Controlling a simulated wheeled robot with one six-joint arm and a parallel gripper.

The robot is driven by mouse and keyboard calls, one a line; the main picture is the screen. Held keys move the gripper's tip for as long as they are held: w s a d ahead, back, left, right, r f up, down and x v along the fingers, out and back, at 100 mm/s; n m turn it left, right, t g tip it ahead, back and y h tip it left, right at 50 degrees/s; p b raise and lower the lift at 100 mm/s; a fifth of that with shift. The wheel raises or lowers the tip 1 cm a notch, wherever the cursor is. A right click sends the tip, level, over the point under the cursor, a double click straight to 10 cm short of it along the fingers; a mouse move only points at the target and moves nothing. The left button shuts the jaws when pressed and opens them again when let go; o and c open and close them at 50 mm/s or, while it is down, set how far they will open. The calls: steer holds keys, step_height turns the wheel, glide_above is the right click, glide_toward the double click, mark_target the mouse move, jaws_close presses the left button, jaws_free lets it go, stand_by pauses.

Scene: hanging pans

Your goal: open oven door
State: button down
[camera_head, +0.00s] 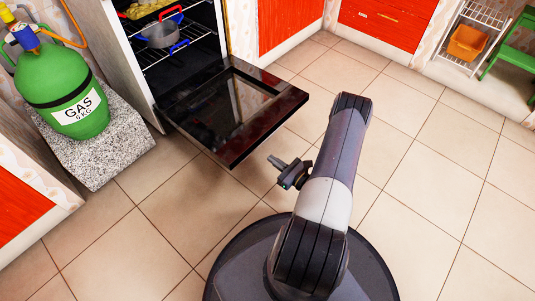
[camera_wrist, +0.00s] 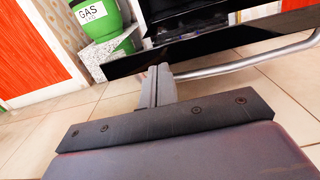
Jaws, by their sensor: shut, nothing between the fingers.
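The oven door (camera_head: 205,125) is swung down and stands wide open, roughly flat, in front of the oven (camera_head: 130,50). In the wrist view the door's dark edge (camera_wrist: 225,38) runs across the upper part, with the silver bar handle (camera_wrist: 250,63) below it on the right. My gripper (camera_head: 274,160) is just off the near edge of the door, to its right. Its fingers (camera_wrist: 159,72) are shut with nothing between them, and overlap the left end of the handle in the wrist view. I cannot tell whether they touch it. The handle is hidden in the head view.
Inside the oven, a grey pot (camera_head: 162,35) with red and blue handles sits on a rack. A green gas bottle (camera_head: 60,75) stands on a stone block (camera_head: 105,150) at left. Red cabinets (camera_head: 385,25) line the back. The tiled floor at right is clear.

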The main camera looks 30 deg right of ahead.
mark_target(253, 145)
steer(key=shift+s, duration=0.2)
steer(key=shift+w, duration=0.15)
steer(key=shift+b+x, duration=1.15)
steer(key=shift+x, duration=2.65)
steer(key=shift+d, duration=0.1)
steer(key=shift+r, duration=0.15)
